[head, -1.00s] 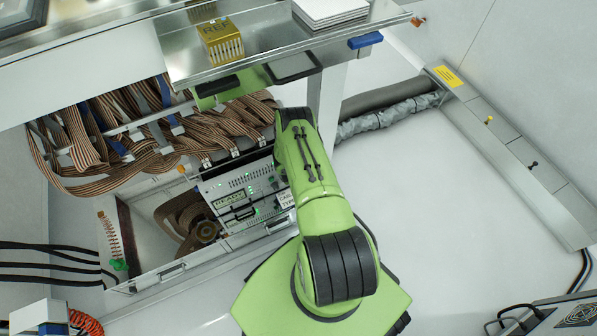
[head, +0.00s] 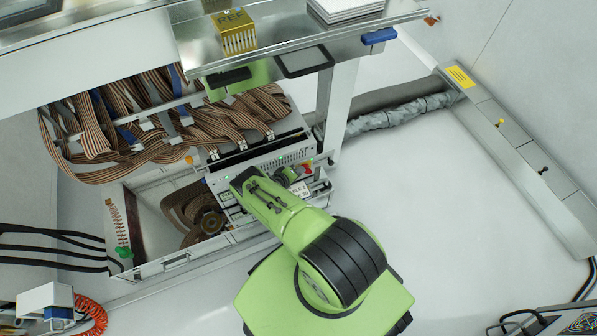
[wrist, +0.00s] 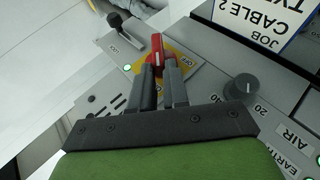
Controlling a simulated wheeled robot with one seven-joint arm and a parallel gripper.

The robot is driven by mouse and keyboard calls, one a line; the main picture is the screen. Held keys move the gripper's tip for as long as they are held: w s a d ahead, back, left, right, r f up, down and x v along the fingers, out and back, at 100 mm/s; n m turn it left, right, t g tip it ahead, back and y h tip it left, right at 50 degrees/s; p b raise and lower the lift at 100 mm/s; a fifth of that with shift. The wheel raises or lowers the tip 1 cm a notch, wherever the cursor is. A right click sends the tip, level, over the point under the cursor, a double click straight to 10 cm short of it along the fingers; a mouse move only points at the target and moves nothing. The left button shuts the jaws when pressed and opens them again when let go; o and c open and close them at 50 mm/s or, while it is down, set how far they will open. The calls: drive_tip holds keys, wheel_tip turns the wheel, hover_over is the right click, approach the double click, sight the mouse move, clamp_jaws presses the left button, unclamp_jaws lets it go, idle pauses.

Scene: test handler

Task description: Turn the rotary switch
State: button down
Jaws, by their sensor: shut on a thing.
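The handle's far end sticks out beyond the fingertips. The fingers hide part of the plate and its markings. In the head view, a small red part (head: 308,167) shows at the panel beside my gripper (head: 287,176), largely blocked by my green arm.
A black knob (wrist: 241,88) stands to the right of the switch, and a black lever (wrist: 123,23) to the upper left. A job card (wrist: 265,22) is close behind. Ribbon cables (head: 165,130) fill the space above the panel.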

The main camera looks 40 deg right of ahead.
drive_tip(key=shift+f, duration=0.1)
idle(0.3)
drive_tip(key=c, duration=1.1)
unclamp_jaws()
drive_tip(key=p+v, duration=0.6)
drive_tip(key=v, duration=0.9)
drive_tip(key=shift+s+a+r, duration=0.1)
drive_tip(key=shift+a+r, duration=0.1)
drive_tip(key=shift+a, duration=0.15)
drive_tip(key=shift+o, duration=0.3)
